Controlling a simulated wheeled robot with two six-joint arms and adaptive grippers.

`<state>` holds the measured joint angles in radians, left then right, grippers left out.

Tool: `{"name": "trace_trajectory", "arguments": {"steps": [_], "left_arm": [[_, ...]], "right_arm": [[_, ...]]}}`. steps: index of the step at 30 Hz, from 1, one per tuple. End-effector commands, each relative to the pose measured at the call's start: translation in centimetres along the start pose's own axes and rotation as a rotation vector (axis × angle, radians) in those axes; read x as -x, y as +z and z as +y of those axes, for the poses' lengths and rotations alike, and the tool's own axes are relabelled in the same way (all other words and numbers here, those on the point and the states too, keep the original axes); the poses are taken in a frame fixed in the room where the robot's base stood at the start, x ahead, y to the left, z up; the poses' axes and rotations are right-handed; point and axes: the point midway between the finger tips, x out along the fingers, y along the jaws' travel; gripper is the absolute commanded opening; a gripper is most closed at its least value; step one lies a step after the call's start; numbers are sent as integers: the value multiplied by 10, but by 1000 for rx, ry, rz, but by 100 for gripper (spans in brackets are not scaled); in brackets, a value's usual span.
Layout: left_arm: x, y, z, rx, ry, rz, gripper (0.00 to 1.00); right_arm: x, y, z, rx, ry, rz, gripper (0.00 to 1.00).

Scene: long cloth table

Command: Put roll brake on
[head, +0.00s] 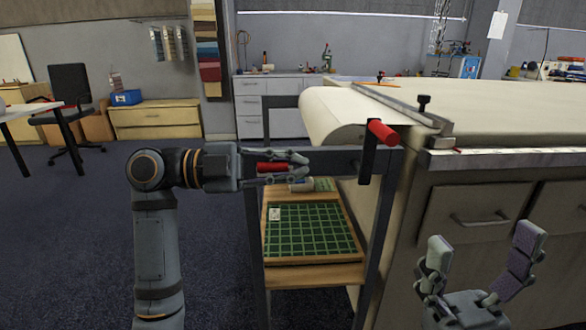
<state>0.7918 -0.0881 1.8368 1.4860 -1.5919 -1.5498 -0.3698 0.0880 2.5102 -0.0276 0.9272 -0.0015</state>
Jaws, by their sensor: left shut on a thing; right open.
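A cream cloth roll (335,116) sits at the near left end of the long table. A black lever (367,165) with a red handle (383,132) stands at its near end, below the roll's right side; I take it for the roll brake. My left gripper (303,169) reaches in from the left, level with the table's end frame. It is shut on a red grip-like piece (271,168) between its fingers, apart from the black lever. What this piece joins to is hidden. My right gripper (482,268) is open and empty, in front of the drawers at the lower right.
A metal rail (400,108) with a black knob crosses the cloth table (500,105). A green gridded mat (310,232) lies on the wooden shelf under the roll. Drawers (475,220) front the table.

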Motion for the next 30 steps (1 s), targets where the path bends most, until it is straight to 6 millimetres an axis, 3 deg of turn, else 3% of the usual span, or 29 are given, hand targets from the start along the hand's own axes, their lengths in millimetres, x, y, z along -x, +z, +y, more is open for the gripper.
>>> {"name": "trace_trajectory", "arguments": {"steps": [16, 17, 23, 30], "left_arm": [[0, 1, 3, -5, 6, -2, 0], [0, 1, 3, -4, 6, -2, 12], [0, 1, 2, -4, 5, -1, 39], [0, 1, 2, -4, 3, -1, 39]], "right_arm": [[2, 0, 0, 2, 4, -1, 79], [2, 0, 1, 2, 5, -1, 79], [2, 0, 1, 2, 6, -1, 79], [1, 1, 1, 2, 5, -2, 79]]}}
